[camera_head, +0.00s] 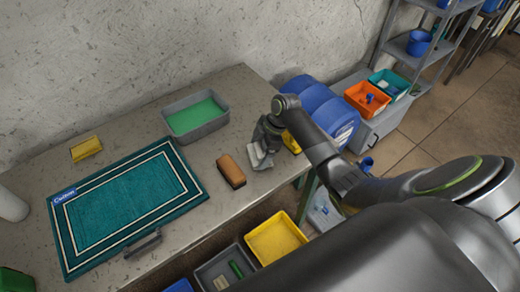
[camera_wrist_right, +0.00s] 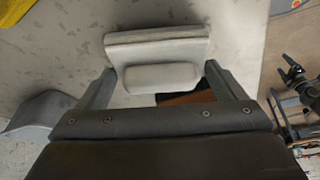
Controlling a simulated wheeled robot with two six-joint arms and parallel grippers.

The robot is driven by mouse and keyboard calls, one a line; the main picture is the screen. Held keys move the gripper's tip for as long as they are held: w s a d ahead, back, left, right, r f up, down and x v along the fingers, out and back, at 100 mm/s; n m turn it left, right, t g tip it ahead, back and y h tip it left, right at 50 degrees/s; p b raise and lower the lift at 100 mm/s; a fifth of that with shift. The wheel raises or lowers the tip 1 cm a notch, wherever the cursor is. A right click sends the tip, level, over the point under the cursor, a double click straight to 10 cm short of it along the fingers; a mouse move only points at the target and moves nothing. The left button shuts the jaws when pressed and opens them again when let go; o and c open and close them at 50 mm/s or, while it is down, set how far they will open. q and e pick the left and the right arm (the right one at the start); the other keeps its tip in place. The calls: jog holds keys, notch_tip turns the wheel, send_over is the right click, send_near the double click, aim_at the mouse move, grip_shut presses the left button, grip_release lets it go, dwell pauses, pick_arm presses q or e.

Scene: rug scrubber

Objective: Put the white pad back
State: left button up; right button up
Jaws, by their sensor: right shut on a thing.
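The white pad (camera_head: 260,155) is at the right end of the table, just right of the brown brush block (camera_head: 231,170). My right gripper (camera_head: 266,137) reaches down to the pad from above and is shut on it. In the right wrist view the pad (camera_wrist_right: 158,48) shows its pale block-like grip (camera_wrist_right: 162,78) between the two fingers of my right gripper (camera_wrist_right: 160,80). I cannot tell whether the pad touches the tabletop. My left gripper is not in view.
A teal rug (camera_head: 125,205) lies on the table (camera_head: 225,110). A grey tray with green contents (camera_head: 195,117) stands behind it, with a yellow sponge (camera_head: 86,148) at the back left. A dark handled tool (camera_head: 143,245) lies at the rug's front edge. Yellow (camera_head: 276,240) and grey bins stand below the table.

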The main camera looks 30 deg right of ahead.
jog(key=shift+f, duration=0.5)
jog(key=o, duration=0.9)
jog(key=shift+f, duration=0.1)
jog(key=shift+c, duration=0.2)
jog(key=b+v, duration=0.2)
jog(key=v, duration=1)
jog(key=shift+b, duration=0.4)
